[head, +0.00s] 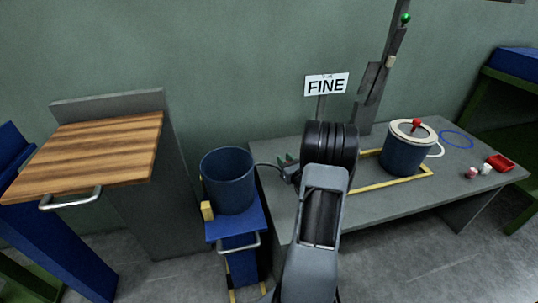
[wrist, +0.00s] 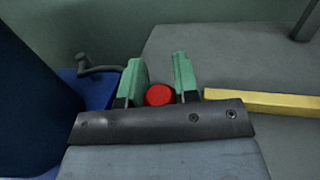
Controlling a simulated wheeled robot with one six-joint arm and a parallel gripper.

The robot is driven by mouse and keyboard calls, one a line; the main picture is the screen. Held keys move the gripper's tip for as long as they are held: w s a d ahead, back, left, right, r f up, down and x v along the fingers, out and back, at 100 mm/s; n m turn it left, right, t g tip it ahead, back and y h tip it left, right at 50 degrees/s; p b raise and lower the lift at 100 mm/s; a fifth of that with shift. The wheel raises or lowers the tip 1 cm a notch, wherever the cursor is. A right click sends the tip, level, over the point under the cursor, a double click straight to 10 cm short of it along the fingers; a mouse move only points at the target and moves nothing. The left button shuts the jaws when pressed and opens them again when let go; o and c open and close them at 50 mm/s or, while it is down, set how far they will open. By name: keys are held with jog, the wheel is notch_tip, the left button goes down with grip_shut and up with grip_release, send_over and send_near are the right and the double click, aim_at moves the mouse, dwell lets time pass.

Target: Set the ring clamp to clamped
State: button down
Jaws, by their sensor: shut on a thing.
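My gripper (wrist: 160,80) has green fingers on either side of a round red knob (wrist: 159,95) in the wrist view and is shut on it. A dark curved rod (wrist: 100,69) runs from the blue stand toward the fingers; it looks like the ring clamp's lever, but its join to the knob is hidden. In the head view my gripper (head: 285,162) is largely behind my arm, just right of a dark blue bucket (head: 229,182) on a blue stand (head: 240,222). The thin rod (head: 266,165) reaches from the bucket's side to the fingers. I cannot tell the clamp's setting.
A grey table (head: 390,195) stands right of the bucket. It bears a yellow frame (head: 400,182), a lidded blue pot (head: 403,155), a blue ring (head: 456,139) and a red tray (head: 499,162). A FINE sign (head: 326,85) stands behind. A wooden-topped stand (head: 95,155) is left.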

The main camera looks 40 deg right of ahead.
jog(key=shift+s+a+m+g+h+b, duration=0.15)
jog(key=shift+s+a+m+g+h, duration=0.15)
jog(key=shift+s+a+m+h, duration=0.5)
jog(key=shift+s+a+m+g+h+b, duration=0.15)
jog(key=shift+s+a+m+g+h, duration=0.15)
jog(key=shift+s+a+m+h, duration=0.5)
jog(key=shift+w+a+n+h, duration=0.1)
jog(key=shift+w+n+h, duration=0.15)
jog(key=shift+n+h, duration=0.05)
jog(key=c, duration=0.8)
grip_release()
jog(key=shift+c, duration=0.2)
jog(key=shift+s, duration=0.1)
